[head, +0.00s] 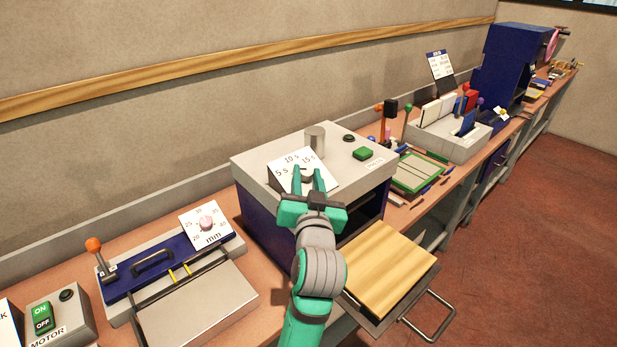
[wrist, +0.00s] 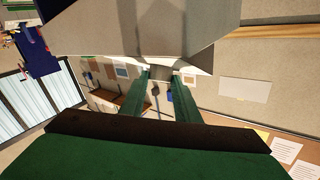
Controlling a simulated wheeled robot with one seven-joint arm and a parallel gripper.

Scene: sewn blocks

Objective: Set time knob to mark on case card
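The time knob (head: 306,179) sits on a slanted white dial plate (head: 277,183) marked 5 s, 10 s and 15 s, on top of a grey and blue machine (head: 260,222). The knob is mostly hidden by my gripper (head: 308,173), whose green fingers are apart, one on each side of it. In the wrist view, a grey piece shows between the fingertips (wrist: 160,77); whether they press on it I cannot tell. The knob's pointing direction is hidden. A white card (head: 440,64), possibly the case card, stands farther along the bench, its writing too small to read.
The machine top also has a grey cylinder (head: 314,138) and a green button (head: 363,154). A wooden-topped drawer (head: 390,275) sticks out in front. At left are a blue press with a mm dial (head: 207,223) and a motor switch box (head: 60,315).

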